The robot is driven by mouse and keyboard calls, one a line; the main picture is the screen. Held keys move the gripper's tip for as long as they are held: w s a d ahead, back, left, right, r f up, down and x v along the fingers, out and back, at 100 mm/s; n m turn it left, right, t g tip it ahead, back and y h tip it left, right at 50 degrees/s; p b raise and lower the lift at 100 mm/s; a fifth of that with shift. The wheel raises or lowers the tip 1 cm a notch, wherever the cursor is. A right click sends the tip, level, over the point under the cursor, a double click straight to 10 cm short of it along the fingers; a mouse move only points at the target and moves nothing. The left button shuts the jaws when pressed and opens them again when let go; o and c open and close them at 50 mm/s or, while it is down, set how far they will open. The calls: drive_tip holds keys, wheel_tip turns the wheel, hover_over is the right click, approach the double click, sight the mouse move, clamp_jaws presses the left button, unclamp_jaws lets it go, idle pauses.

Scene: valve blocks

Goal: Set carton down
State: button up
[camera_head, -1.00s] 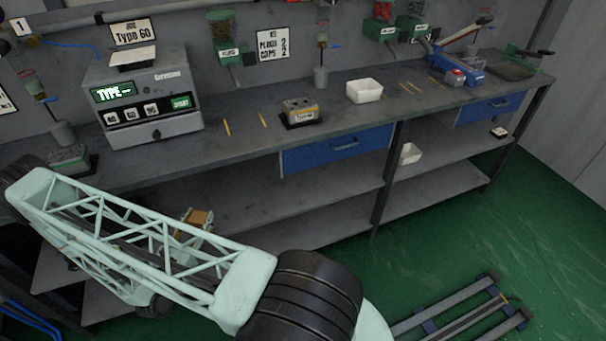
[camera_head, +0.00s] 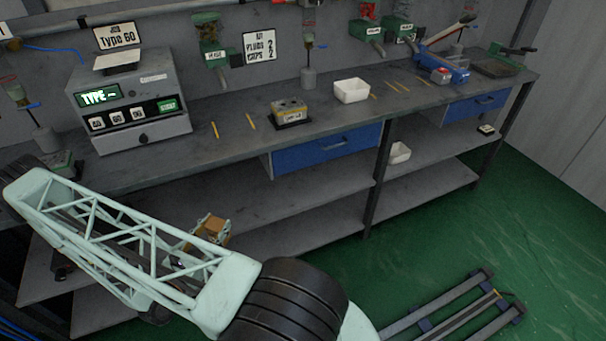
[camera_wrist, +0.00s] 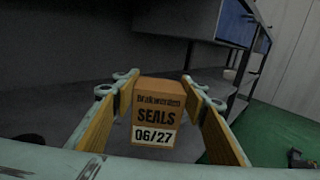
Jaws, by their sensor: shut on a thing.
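The carton (camera_wrist: 158,105) is a small brown box marked "SEALS" and "06/27" in the wrist view. My gripper (camera_wrist: 160,112) is shut on it, with a yellow-padded finger on each side. The head view shows part of the carton (camera_head: 212,228) beyond my pale green arm, in front of the lower shelf. My arm hides much of the gripper there. Whether the carton's underside touches anything cannot be seen.
The workbench (camera_head: 350,118) carries a machine (camera_head: 127,105), a valve block (camera_head: 290,111) and a white tray (camera_head: 351,91). Below are a blue drawer (camera_head: 328,148) and shelves (camera_head: 300,192) with much bare room. A dark post (camera_head: 379,180) stands between shelf sections.

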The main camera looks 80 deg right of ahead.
drive_tip(key=shift+w+d, duration=0.1)
drive_tip(key=w+d+f+b, duration=0.1)
drive_tip(key=w+d+b, duration=0.2)
drive_tip(key=w+d, duration=0.7)
drive_tip(key=shift+w+f, duration=0.2)
idle(0.4)
drive_tip(key=shift+w+d, duration=0.1)
drive_tip(key=shift+w+d+f+b, duration=0.15)
drive_tip(key=shift+f+b, duration=0.15)
drive_tip(key=shift+f, duration=0.3)
drive_tip(key=shift+w+d+f+b, duration=0.1)
drive_tip(key=shift+f+b, duration=0.2)
drive_tip(key=shift+f, duration=0.3)
drive_tip(key=shift+w+d+f+b, duration=0.15)
drive_tip(key=shift+f+b, duration=0.15)
drive_tip(key=shift+f, duration=0.3)
drive_tip(key=shift+f, duration=0.15)
drive_tip(key=o, duration=1)
